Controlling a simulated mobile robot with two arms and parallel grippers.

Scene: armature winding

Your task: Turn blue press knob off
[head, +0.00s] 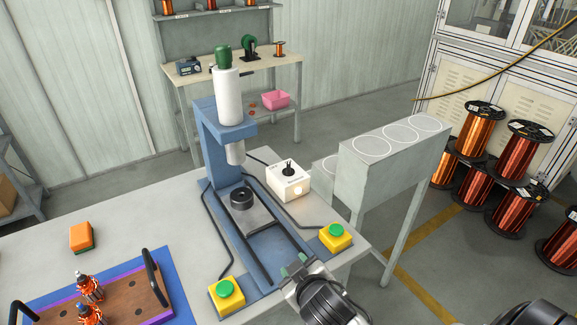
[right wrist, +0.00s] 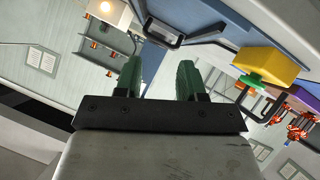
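The blue press (head: 203,140) stands on the grey table with a white cylinder on top. To its right is a white control box (head: 297,186) with a black knob (head: 289,169) on its top and a glowing pale light on its front. Part of this box, with the light, also shows at the top left of the right wrist view (right wrist: 118,12); the knob is not visible there. My right gripper (head: 294,266) is over the front of the press base, in front of the box and apart from it. Its green fingers (right wrist: 158,80) are apart and empty. My left gripper is not in view.
Two yellow boxes with green buttons flank the press front, one left (head: 227,297) and one right (head: 336,238). Black cables lie around the base. A grey stand (head: 385,165) is beyond the box. A wooden tray (head: 120,295) with armatures and an orange sponge (head: 81,237) are at left.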

